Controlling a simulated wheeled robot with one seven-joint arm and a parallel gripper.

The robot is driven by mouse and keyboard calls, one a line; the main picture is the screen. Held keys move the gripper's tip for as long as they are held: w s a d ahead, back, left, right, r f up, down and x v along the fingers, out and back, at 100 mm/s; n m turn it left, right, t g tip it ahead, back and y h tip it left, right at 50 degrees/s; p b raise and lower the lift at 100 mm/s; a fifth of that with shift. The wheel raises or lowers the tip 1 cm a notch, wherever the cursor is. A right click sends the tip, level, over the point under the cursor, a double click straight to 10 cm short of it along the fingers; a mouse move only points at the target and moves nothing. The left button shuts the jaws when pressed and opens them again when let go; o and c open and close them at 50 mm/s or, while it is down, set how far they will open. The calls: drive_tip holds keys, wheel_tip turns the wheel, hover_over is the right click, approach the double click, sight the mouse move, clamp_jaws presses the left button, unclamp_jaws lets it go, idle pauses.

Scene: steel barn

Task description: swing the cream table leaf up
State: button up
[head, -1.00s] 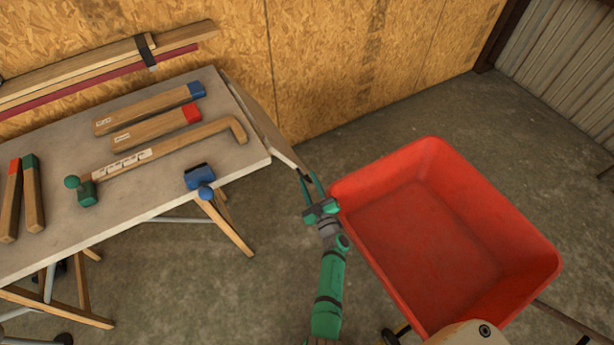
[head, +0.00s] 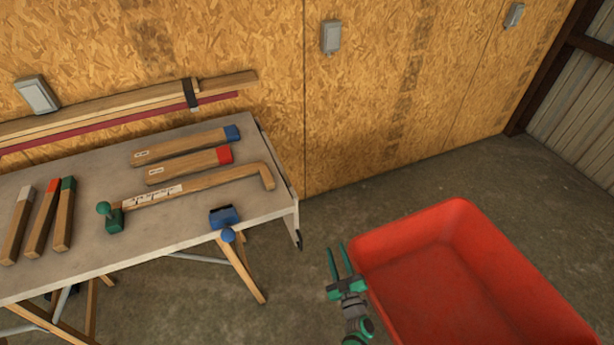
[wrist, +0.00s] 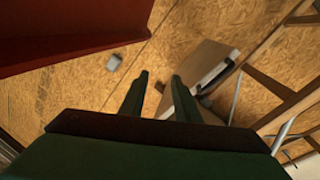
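The cream table leaf (head: 296,219) hangs steeply down from the right end of the workbench (head: 180,228), seen nearly edge-on in the head view. A small dark piece (head: 299,241) sits at its lower corner. In the wrist view a board that looks like the leaf (wrist: 205,62) shows beyond the right finger. My gripper (head: 337,247) is to the right of the leaf and in front of it, with a visible gap in the head view. Its two green fingers (wrist: 160,80) are apart with nothing between them. The leaf's outer face is mostly hidden in the head view.
A red tub (head: 440,240) stands close on the right of my gripper. On the bench lie several wooden pieces (head: 188,165), a long wooden stick with a green end (head: 200,186) and a blue clamp (head: 225,216). Bare floor (head: 335,205) lies between bench and tub.

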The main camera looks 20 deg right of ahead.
drive_tip(key=s+a+r+m, duration=0.2)
drive_tip(key=s+a+r, duration=0.2)
drive_tip(key=s+a, duration=1.35)
drive_tip(key=s+a+r+m+g+y, duration=0.1)
drive_tip(key=s+a+r, duration=0.4)
drive_tip(key=s+r, duration=0.3)
drive_tip(key=s+a+r+m+g+y, duration=0.1)
drive_tip(key=s+a+r+g, duration=0.1)
drive_tip(key=s+a+r, duration=0.4)
wheel_tip(320, 180, up, 3)
drive_tip(key=s, duration=0.2)
drive_tip(key=shift+s+a, duration=0.2)
drive_tip(key=shift+s, duration=0.15)
drive_tip(key=shift+s+a+r+g+y, duration=0.1)
drive_tip(key=shift+s+r+g+y, duration=0.1)
drive_tip(key=shift+g+y, duration=0.1)
drive_tip(key=shift+c, duration=0.6)
drive_tip(key=shift+a+r, duration=0.1)
drive_tip(key=shift+r, duration=0.1)
clamp_jaws()
drive_tip(key=shift+s, duration=0.1)
